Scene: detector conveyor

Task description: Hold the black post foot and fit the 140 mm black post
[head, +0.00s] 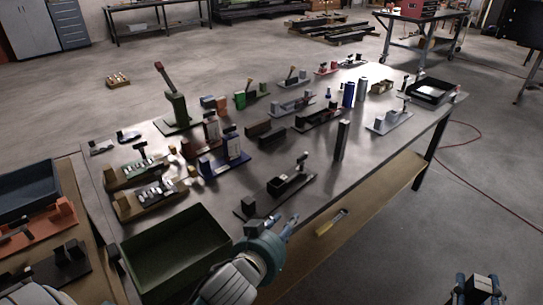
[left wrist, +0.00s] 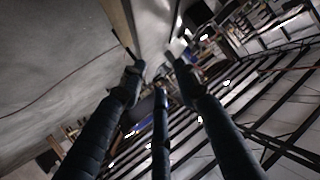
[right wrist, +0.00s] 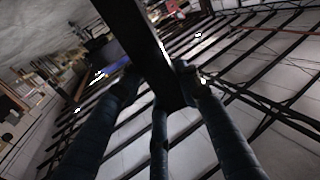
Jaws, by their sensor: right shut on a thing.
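My right gripper (head: 476,283) is at the bottom right of the head view, off the table's right side. It is shut on a long black post (right wrist: 143,40), which runs up out of the right wrist view; its end shows in the head view (head: 484,287). My left gripper (head: 290,228) is at the table's front edge with fingers apart; the left wrist view (left wrist: 158,80) shows nothing between them. A dark plate (head: 268,206) near it bears a small black block (head: 248,205), perhaps the post foot; I cannot tell for certain.
A tall dark post (head: 342,140) stands on the table right of the plate. A green tray (head: 176,250) lies at the front left. Several fixtures crowd the table (head: 350,185) further back. A lower shelf (head: 365,195) shows below the front edge.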

